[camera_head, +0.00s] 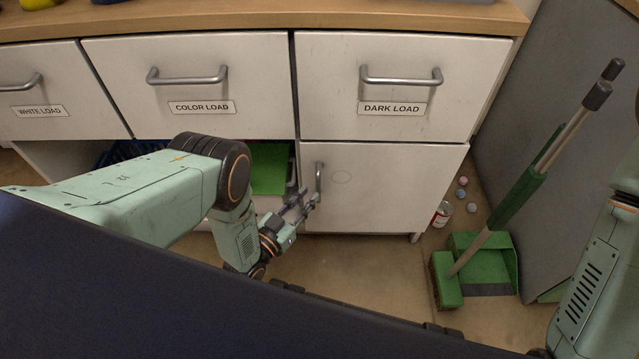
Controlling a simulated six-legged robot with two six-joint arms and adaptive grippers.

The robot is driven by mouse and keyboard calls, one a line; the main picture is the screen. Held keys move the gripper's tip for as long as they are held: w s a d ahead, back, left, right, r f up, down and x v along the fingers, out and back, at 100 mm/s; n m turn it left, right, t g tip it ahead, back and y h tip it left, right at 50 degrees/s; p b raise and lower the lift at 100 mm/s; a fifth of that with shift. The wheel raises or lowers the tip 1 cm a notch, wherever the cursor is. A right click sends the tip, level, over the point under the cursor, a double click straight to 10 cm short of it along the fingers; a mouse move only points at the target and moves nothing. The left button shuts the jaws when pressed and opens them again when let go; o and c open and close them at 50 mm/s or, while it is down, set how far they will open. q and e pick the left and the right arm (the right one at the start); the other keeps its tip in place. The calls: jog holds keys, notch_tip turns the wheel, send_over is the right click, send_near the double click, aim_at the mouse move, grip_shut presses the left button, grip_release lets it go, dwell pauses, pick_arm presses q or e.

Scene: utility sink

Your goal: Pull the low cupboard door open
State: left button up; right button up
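The low cupboard door (385,185) is a white panel under the DARK LOAD drawer. It looks closed, flush with the cabinet front. Its upright grey bar handle (319,178) is near its left edge. My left gripper (308,197) is at the lower end of this handle, with its fingertips a little apart. I cannot tell whether the fingers touch the handle or are in front of it. My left arm hides part of the cabinet to the left. Part of my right arm shows at the right edge; its gripper is out of view.
Above are the WHITE LOAD (35,95), COLOR LOAD (190,90) and DARK LOAD (400,90) drawers. Left of the door is an open space with a green item (269,168). A can (442,214), green broom (447,280) and dustpan (490,290) are on the floor at right.

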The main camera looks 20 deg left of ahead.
aim_at(317, 186)
pick_arm(q)
jog(key=b+x, duration=0.1)
jog(key=x, duration=0.4)
jog(key=shift+a+f+b, duration=0.1)
jog(key=shift+f+b, duration=0.05)
jog(key=shift+b, duration=0.25)
jog(key=shift+w, duration=0.45)
grip_shut()
